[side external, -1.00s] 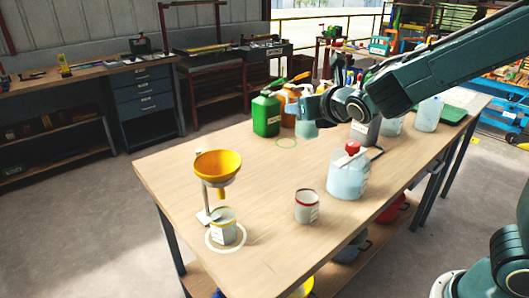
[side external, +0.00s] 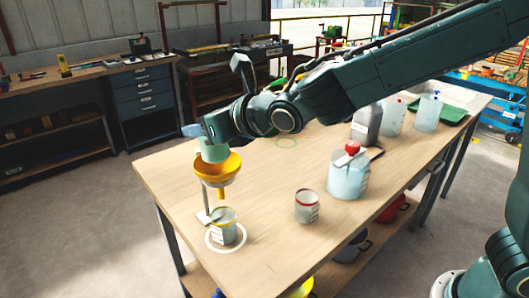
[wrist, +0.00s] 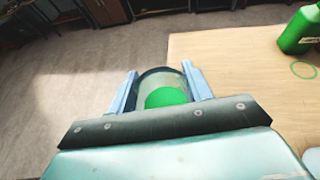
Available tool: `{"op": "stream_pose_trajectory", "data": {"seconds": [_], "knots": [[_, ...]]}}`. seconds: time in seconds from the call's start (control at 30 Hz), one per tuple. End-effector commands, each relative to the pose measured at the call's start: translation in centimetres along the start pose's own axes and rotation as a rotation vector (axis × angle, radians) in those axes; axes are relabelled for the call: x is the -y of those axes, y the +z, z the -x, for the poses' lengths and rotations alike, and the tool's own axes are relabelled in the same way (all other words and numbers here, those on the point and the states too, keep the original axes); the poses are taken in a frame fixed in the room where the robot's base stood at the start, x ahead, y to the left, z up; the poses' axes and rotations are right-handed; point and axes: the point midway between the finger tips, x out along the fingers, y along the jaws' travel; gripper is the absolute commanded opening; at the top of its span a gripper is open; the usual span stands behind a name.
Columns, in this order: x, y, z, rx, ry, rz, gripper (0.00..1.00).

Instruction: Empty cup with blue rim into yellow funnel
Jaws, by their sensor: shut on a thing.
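My gripper (wrist: 160,78) is shut on a cup (wrist: 150,77) with green contents, between its two light blue fingers. The rim colour is hard to make out in the wrist view, and my gripper hides most of the cup in the side view. The yellow funnel (side external: 230,168) sits on a stand near the table's left edge. My gripper (side external: 192,131) is close above and behind the funnel in the side view.
A cup with a red rim (side external: 307,208) and a jug with a red cap (side external: 348,176) stand to the right. A green bottle (wrist: 302,30) and a green ring (wrist: 303,69) show in the wrist view. Grey and clear containers stand farther back. The table's middle is clear.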

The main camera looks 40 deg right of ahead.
Motion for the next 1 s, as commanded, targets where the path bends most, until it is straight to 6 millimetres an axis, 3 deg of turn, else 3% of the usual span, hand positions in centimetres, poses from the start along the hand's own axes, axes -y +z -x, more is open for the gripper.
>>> {"op": "stream_pose_trajectory", "data": {"seconds": [0.1,0.37,0.63,1.0], "knots": [[-3.9,0.1,-0.3,0.003,0.073,0.031,0.21],[-9.6,0.1,-0.4,0.008,0.181,0.077,0.21],[-9.5,-3.7,-2.0,0.003,0.179,0.078,0.21],[-9.5,-4.5,-2.3,0.007,0.179,0.077,0.21]]}}
